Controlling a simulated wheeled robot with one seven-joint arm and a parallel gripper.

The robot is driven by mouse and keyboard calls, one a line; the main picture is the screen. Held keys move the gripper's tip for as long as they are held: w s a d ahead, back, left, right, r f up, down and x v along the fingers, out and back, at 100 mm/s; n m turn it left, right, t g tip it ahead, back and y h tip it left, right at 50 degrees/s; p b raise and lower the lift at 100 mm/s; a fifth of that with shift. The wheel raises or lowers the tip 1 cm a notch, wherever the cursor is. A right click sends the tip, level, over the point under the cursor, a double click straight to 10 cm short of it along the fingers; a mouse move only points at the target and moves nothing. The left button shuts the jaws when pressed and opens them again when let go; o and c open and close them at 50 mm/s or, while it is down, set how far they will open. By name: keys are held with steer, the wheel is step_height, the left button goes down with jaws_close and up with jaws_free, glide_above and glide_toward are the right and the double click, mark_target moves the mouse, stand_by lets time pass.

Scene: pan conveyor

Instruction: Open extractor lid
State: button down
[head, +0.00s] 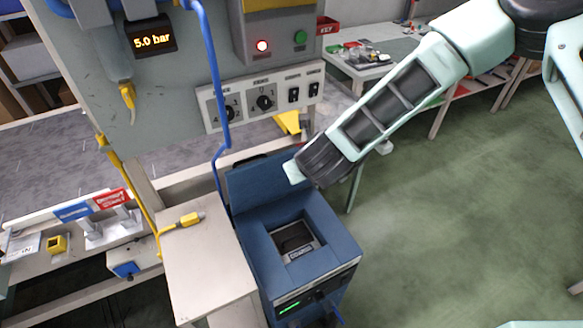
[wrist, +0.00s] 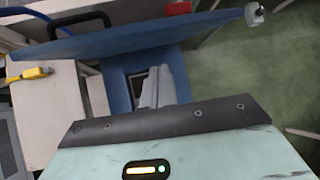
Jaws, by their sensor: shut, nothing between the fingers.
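The extractor (head: 325,225) is a blue box with a square opening in its top; it also shows in the wrist view (wrist: 115,85). Its blue lid (head: 250,183) stands raised, roughly upright, at the back of the box. In the wrist view the lid (wrist: 150,36) runs across the top of the picture, with a black handle (wrist: 80,18) on its far side. My gripper (head: 291,172) is shut and empty, at the right end of the lid and above the box. Its fingers show in the wrist view (wrist: 154,88) below the lid. I cannot tell whether they touch it.
A pale side table (head: 205,265) with a yellow-ended tool (head: 191,218) stands left of the extractor. A grey control panel (head: 262,98) and a blue hose (head: 212,70) are behind and above. Green floor (head: 460,210) is free on the right.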

steer(key=s+d+r+t+y+b, duration=0.1)
steer(key=s+d+t+y+b, duration=0.1)
steer(key=s+d+y+b, duration=0.45)
steer(key=shift+h, duration=0.85)
steer(key=w+a+f+p, duration=0.1)
steer(key=w+a+p, duration=0.1)
steer(key=w+a+f+p, duration=0.1)
steer(key=w+a+p, duration=0.4)
steer(key=w+a, duration=0.1)
steer(key=shift+w+a+f+p, duration=0.25)
steer(key=shift+f+p, duration=0.05)
steer(key=shift+f, duration=0.1)
steer(key=shift+w+a, duration=0.35)
steer(key=shift+w, duration=0.15)
